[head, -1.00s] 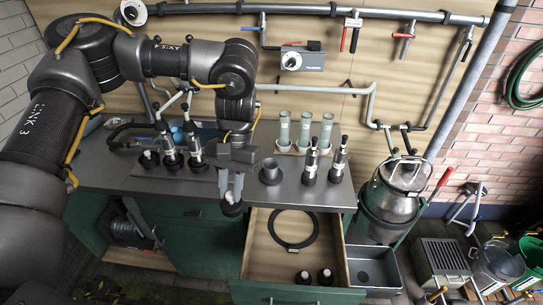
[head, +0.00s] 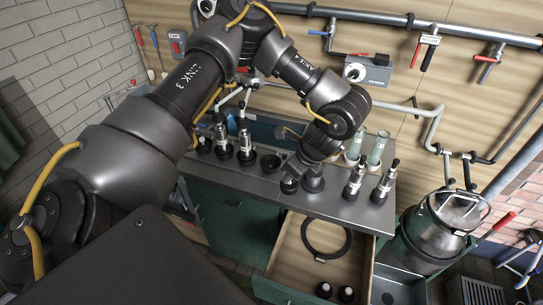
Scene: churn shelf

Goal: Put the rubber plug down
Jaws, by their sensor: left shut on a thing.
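My left gripper (head: 291,177) points down over the front part of the grey counter (head: 235,172), just above the open drawer. It is shut on the rubber plug (head: 289,187), a small dark round piece at its fingertips. I cannot tell whether the plug touches the counter. A black flared cup (head: 313,182) stands close to the right of the plug, partly hidden by the gripper. My right gripper is not in view.
The open drawer (head: 290,258) holds a black ring (head: 326,236) and two dark round pieces. Silver-and-black fittings (head: 354,181) stand right of the gripper, with glass tubes (head: 376,150) behind. More fittings (head: 246,146) stand left. A metal churn (head: 440,228) is at right.

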